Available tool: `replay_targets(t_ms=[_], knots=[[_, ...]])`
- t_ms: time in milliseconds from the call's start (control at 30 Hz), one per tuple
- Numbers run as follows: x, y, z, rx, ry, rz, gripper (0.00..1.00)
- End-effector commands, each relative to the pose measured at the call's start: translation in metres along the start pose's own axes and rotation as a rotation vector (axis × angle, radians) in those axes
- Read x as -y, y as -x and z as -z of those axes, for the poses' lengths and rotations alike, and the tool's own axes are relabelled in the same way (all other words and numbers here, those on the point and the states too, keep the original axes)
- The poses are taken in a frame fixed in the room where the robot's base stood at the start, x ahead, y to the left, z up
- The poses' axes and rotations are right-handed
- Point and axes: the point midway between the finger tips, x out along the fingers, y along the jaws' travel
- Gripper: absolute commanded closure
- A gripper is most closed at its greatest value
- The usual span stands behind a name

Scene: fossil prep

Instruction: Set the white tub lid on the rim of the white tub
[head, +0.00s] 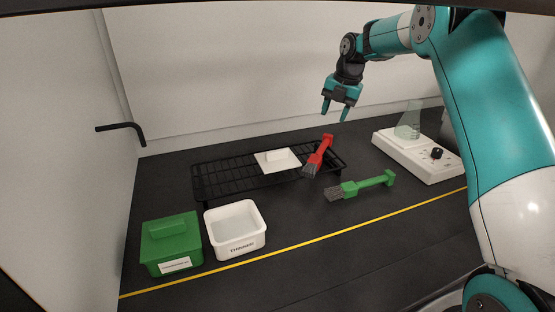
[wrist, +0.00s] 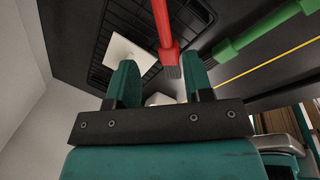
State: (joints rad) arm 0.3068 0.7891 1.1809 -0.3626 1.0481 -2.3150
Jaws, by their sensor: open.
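The white tub lid (head: 278,160) lies flat on the black wire rack, its raised grip on top. In the wrist view the lid (wrist: 131,52) shows beyond my left finger. The white tub (head: 236,247) stands open on the bench in front of the rack, with a dark printed label on its front wall. In the wrist view a small white patch shows between the fingers, and I cannot tell what it is. My gripper (head: 336,114) is open and empty, pointing down, high above the back right part of the rack. In the wrist view its fingers (wrist: 158,85) stand apart.
A red brush (head: 321,152) leans on the rack's right end, close to the lid. A green brush (head: 366,185) lies to its right. A lidded green tub (head: 171,243) stands left of the white tub. A white hotplate (head: 417,155) with a flask (head: 408,124) stands at right.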

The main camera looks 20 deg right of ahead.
Motion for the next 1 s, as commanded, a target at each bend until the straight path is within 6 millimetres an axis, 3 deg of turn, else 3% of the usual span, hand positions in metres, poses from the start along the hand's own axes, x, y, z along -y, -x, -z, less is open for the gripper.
replay_targets(t_ms=[167,300,433,533,633,1000], knots=[[-0.054,0.008,0.029,0.018,-0.217,0.077,0.53],[-0.104,0.020,0.070,0.050,-0.499,0.147,0.53],[-0.132,0.029,0.101,0.072,-0.686,0.180,0.53],[-0.138,0.028,0.110,0.079,-0.752,0.191,0.53],[-0.135,0.014,0.111,0.079,-0.764,0.196,0.53],[-0.119,-0.065,0.110,0.079,-0.760,0.195,0.53]])
